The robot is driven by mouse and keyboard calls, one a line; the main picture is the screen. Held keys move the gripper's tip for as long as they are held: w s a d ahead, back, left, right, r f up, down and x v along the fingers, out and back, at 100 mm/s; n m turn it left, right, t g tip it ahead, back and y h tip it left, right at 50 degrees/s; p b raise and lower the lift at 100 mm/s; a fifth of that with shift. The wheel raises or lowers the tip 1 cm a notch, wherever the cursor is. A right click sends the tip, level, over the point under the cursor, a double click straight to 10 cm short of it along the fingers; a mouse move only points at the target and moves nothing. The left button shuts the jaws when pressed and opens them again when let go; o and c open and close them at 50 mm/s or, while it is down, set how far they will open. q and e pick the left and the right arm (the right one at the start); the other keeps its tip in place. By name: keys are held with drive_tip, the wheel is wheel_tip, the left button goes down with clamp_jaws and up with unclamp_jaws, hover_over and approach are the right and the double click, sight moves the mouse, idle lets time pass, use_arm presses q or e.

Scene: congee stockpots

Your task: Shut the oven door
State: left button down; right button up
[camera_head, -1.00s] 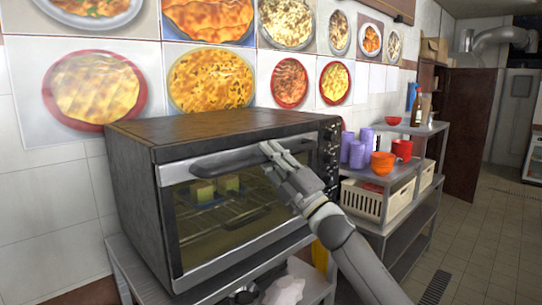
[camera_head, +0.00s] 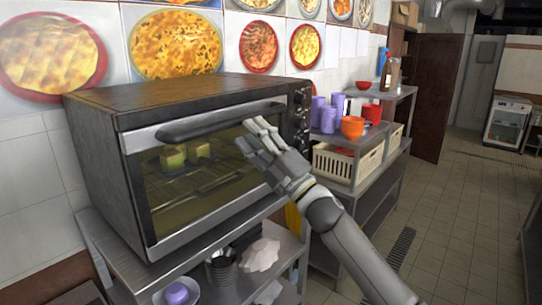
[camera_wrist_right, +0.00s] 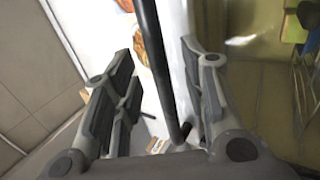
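The oven (camera_head: 190,92) is a dark box on a metal cart. Its glass door (camera_head: 200,195) stands upright and looks flush with the front; I cannot tell if a small gap is left. The dark bar handle (camera_head: 205,123) runs along the door's top. My right gripper (camera_head: 250,138) is in front of the door, just below the handle's right part in the head view. In the right wrist view my right gripper (camera_wrist_right: 160,100) is open and empty, with the handle (camera_wrist_right: 160,70) showing between its spread fingers; contact is unclear. My left gripper is out of view.
Yellow food blocks (camera_head: 185,153) sit inside the oven. Control knobs (camera_head: 299,115) line its right side. A shelf (camera_head: 345,180) with purple cups (camera_head: 328,118), orange bowls (camera_head: 352,127) and a white basket (camera_head: 345,163) stands to the right. The tiled floor (camera_head: 455,220) further right is clear.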

drive_tip(key=v, duration=0.6)
drive_tip(key=shift+d+f, duration=0.15)
drive_tip(key=shift+f, duration=0.05)
drive_tip(key=shift+s, duration=0.1)
